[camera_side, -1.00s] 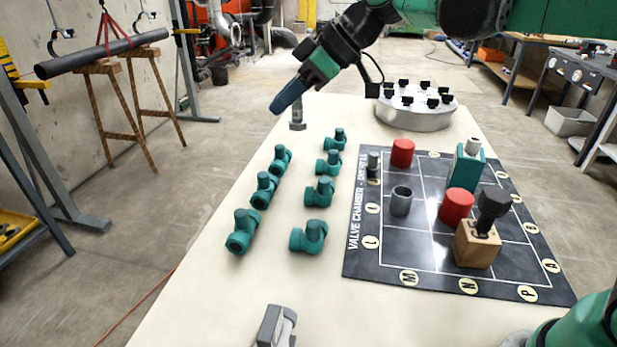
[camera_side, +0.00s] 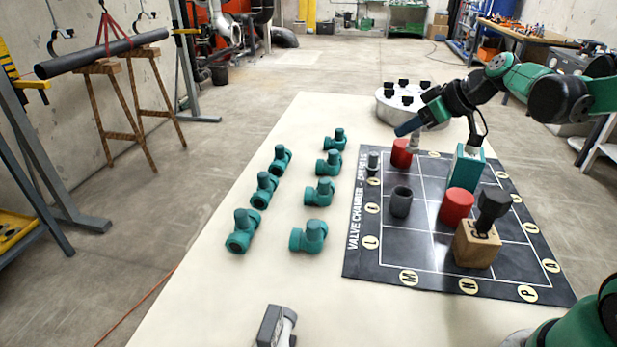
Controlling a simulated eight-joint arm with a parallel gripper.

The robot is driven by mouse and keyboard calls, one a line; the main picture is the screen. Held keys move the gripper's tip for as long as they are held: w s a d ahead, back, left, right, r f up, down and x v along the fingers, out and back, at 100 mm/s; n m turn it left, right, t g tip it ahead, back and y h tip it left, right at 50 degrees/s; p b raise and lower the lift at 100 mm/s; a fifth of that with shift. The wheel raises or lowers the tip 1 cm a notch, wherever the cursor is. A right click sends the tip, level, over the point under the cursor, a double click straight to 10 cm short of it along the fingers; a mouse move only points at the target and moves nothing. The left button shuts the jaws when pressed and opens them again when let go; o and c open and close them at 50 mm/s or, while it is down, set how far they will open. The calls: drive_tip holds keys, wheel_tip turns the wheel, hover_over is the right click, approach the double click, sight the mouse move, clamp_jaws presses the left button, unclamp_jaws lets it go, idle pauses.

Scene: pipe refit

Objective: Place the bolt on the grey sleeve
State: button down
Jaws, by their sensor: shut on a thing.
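My gripper (camera_side: 408,128) with blue fingers is shut on a light grey bolt (camera_side: 414,142), which hangs below the fingers with its wider end down. It is over the far left part of the black mat, in front of or above a red cylinder (camera_side: 401,158); whether they touch I cannot tell. The grey sleeve (camera_side: 400,204), a dark hollow upright cylinder with an open top, stands on the mat nearer the camera than the gripper. Nothing shows on top of it.
The black gridded mat (camera_side: 385,262) also carries a small grey upright piece (camera_side: 373,163), a second red cylinder (camera_side: 457,205), a teal block (camera_side: 464,172) and a wooden block (camera_side: 476,246) with a black bolt (camera_side: 493,206). Several teal pipe fittings (camera_side: 319,192) stand left. A round flange (camera_side: 437,112) is behind.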

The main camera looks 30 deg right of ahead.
wheel_tip(320, 180, down, 11)
drive_tip(key=shift+f, duration=0.1)
idle(0.5)
drive_tip(key=shift+f, duration=0.1)
drive_tip(key=c, duration=0.8)
unclamp_jaws()
drive_tip(key=shift+o, duration=0.2)
